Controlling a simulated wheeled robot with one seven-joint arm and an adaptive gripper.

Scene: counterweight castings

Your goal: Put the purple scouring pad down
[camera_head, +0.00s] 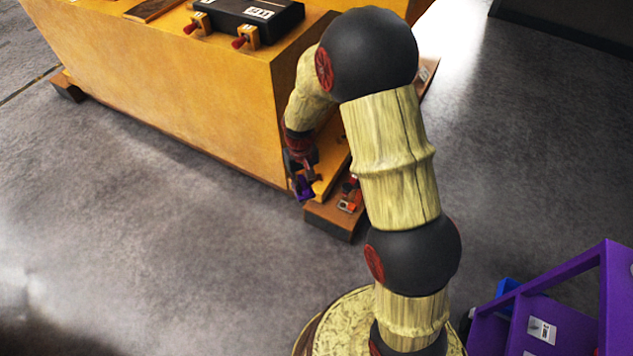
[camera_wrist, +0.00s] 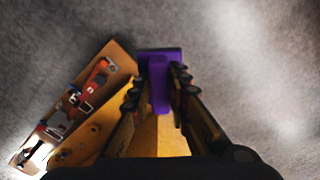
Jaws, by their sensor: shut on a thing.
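The purple scouring pad (camera_head: 303,188) is in my gripper (camera_head: 300,168), beside the front end of the large yellow casting. In the wrist view the purple pad (camera_wrist: 160,72) sits between the two fingertips (camera_wrist: 160,88), which are shut on it. Part of the pad is hidden by the fingers. A yellow surface (camera_wrist: 150,135) shows between the fingers below the pad. I cannot tell whether the pad touches anything besides my gripper.
The large yellow casting (camera_head: 180,85) carries a black case (camera_head: 250,15). A low wooden piece (camera_head: 325,219) with red and metal fittings lies by its near end; it shows in the wrist view (camera_wrist: 118,62). A purple rack (camera_head: 560,315) stands at lower right. Grey floor is open on the left.

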